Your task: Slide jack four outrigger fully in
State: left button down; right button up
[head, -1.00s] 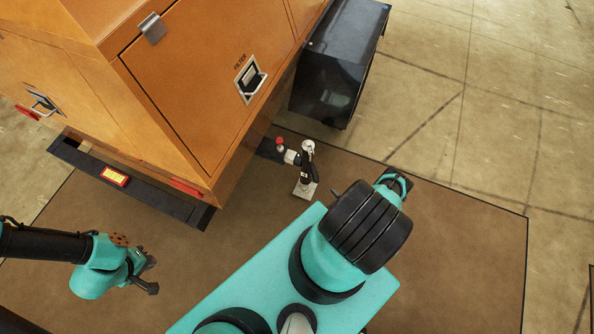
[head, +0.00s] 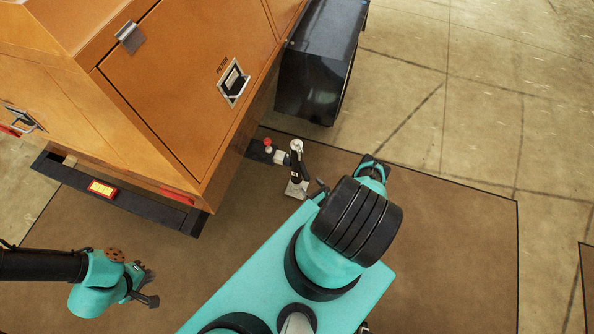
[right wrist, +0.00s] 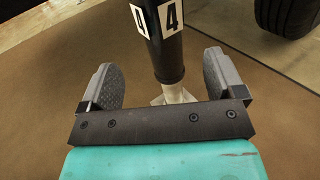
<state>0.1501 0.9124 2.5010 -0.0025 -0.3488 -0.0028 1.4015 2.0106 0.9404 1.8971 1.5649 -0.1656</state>
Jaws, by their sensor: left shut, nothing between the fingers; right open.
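The jack four outrigger (head: 281,158) sticks out from beneath the orange cabinet's lower edge. Its upright black jack (head: 297,166) stands at the outer end, with a light foot on the brown mat. In the right wrist view the jack tube (right wrist: 167,55) carries white labels reading 4. My right gripper (right wrist: 168,88) is open, with its grey fingers on either side of the tube; I cannot tell whether either touches it. In the head view my right arm hides most of this gripper. My left gripper (head: 150,285) is shut and empty, away to the left over the mat.
The orange cabinet (head: 190,85) with its filter latch (head: 233,87) overhangs the outrigger. A black fender (head: 318,70) with a tyre is behind it. A black bumper (head: 120,195) with a yellow-red reflector is at left. The brown mat (head: 455,240) is clear at right.

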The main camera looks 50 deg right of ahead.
aim_at(300, 174)
jog(key=w, duration=0.3)
jog(key=w+d, duration=0.1)
jog(key=w, duration=0.3)
jog(key=w+d, duration=0.1)
jog(key=w, duration=0.3)
jog(key=shift+a, duration=0.1)
jog(key=shift+c, duration=0.2)
jog(key=c, duration=1.2)
jog(key=shift+w, duration=0.1)
